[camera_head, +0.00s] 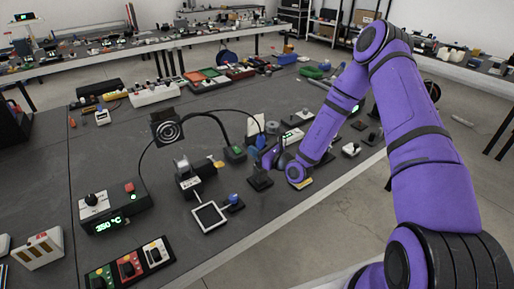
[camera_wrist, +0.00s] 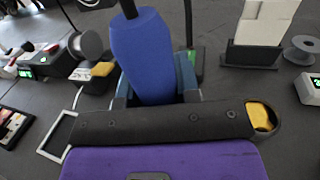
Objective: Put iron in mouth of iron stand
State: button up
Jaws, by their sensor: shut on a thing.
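My gripper (camera_head: 272,157) is at the right-centre of the bench in the head view, pointing down to the left. In the wrist view my gripper (camera_wrist: 155,92) is shut around the blue handle of the iron (camera_wrist: 145,55). Its dark upper end leaves the top of the frame; the iron's tip is not visible. The iron also shows as a small blue patch (camera_head: 261,140) in the head view. The likely iron stand (camera_head: 198,178), dark with a yellow sponge, is left of my gripper; it also shows in the wrist view (camera_wrist: 92,82). Its mouth cannot be made out.
A solder station (camera_head: 115,208) reading 350 °C is at left. A round fan on a black arm (camera_head: 168,130) stands behind the stand. A white-framed square (camera_head: 209,217) and a small blue-topped piece (camera_head: 234,199) lie in front. Bare bench shows at left-centre.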

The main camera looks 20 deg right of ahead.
jog(key=shift+f, duration=0.45)
jog(key=o, duration=0.9)
jog(key=shift+o, duration=0.2)
jog(key=v, duration=1)
jog(key=shift+s+d, duration=0.15)
jog(key=shift+s, duration=0.2)
notch_tip(320, 180, up, 10)
dwell(0.3)
